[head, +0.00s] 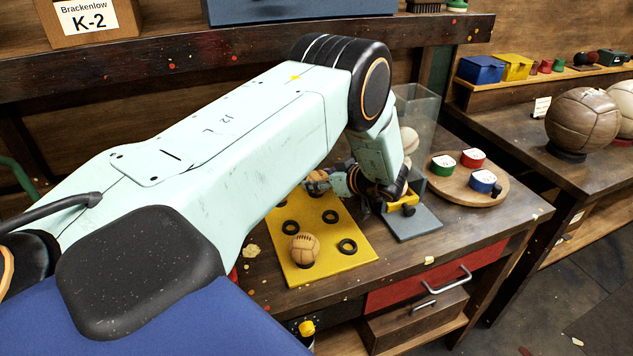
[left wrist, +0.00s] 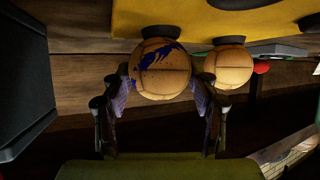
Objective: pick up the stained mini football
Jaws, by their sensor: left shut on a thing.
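The stained mini football (left wrist: 158,72) is a tan leather ball with a dark blue stain, seen in the left wrist view. My left gripper (left wrist: 160,95) is shut on it, with a purple-padded finger on each side. A black ring on the mat lies right at the ball's edge; I cannot tell whether they touch. In the head view my left gripper (head: 345,183) is over the far part of the yellow mat (head: 348,262), and the held ball is mostly hidden there. My right gripper is not in view.
Empty black rings (head: 347,246) lie on the mat. A round wooden board (head: 445,190) with red, green and blue tins is to the right. Large leather balls (head: 583,121) stand on another bench.

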